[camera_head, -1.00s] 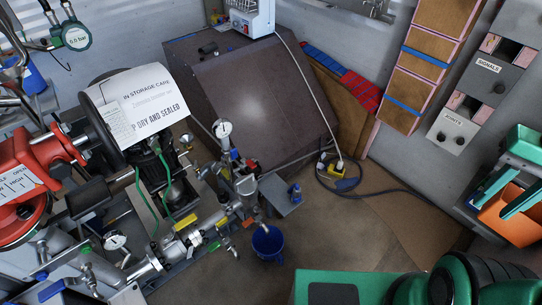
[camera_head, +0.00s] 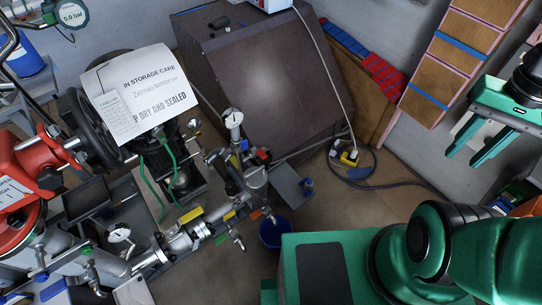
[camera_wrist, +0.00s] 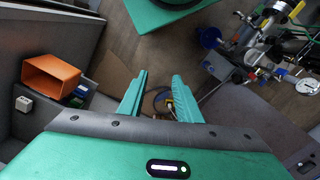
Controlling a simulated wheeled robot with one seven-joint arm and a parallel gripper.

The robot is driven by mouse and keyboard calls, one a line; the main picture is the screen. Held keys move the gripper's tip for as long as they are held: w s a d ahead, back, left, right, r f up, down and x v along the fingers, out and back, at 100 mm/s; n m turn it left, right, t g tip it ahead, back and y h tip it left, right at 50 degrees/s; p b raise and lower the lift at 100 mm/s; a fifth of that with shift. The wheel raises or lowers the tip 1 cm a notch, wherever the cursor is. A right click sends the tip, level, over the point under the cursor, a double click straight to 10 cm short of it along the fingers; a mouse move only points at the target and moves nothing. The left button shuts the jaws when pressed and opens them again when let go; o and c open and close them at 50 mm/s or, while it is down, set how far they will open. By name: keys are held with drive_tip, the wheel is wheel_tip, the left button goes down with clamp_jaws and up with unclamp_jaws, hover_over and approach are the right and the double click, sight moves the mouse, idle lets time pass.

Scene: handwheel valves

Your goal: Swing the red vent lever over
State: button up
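The pipework with small coloured levers stands left of centre in the head view. A small red handle (camera_head: 263,155) shows at its upper right, and a small red-orange tab (camera_head: 255,212) lower down; I cannot tell which is the vent lever. A yellow lever (camera_head: 190,215) and a green one (camera_head: 221,239) are close by. My gripper (camera_head: 468,158) is far to the right of the pipework, open and empty. In the wrist view its two green fingers (camera_wrist: 160,98) are spread apart, with the pipework at the upper right.
A blue bucket (camera_head: 274,233) stands on the floor below the pipework. A dark sloped cabinet (camera_head: 262,85) is behind it. An orange bin (camera_wrist: 52,78) is left of my gripper. Floor between is mostly clear.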

drive_tip(key=shift+o, duration=0.9)
drive_tip(key=w+a+f+m+t+h, duration=0.1)
drive_tip(key=w+f, duration=0.3)
drive_tip(key=w, duration=0.3)
drive_tip(key=w+f+m, duration=0.1)
drive_tip(key=w+f, duration=0.4)
drive_tip(key=w, duration=0.2)
drive_tip(key=m+t+y, duration=0.5)
drive_tip(key=m+y, duration=0.2)
drive_tip(key=m, duration=0.6)
approach(262, 154)
drive_tip(key=d+r, duration=0.3)
drive_tip(key=d, duration=0.2)
drive_tip(key=s+a+f+m+t, duration=0.2)
drive_tip(key=a+f+m+t, duration=0.15)
drive_tip(key=a+m, duration=0.35)
drive_tip(key=shift+m+g, duration=0.35)
drive_tip(key=shift+m, duration=0.05)
drive_tip(key=shift+w+d+f+x, duration=0.15)
drive_tip(key=shift+d+x, duration=0.15)
drive_tip(key=shift+x, duration=1.1)
drive_tip(key=shift+d+f+x, duration=0.15)
drive_tip(key=shift+d+x, duration=0.1)
drive_tip(key=shift+x, duration=1.15)
drive_tip(key=shift+w+d+f+x, duration=0.15)
drive_tip(key=shift+d+x, duration=0.15)
drive_tip(key=shift+x, duration=1.05)
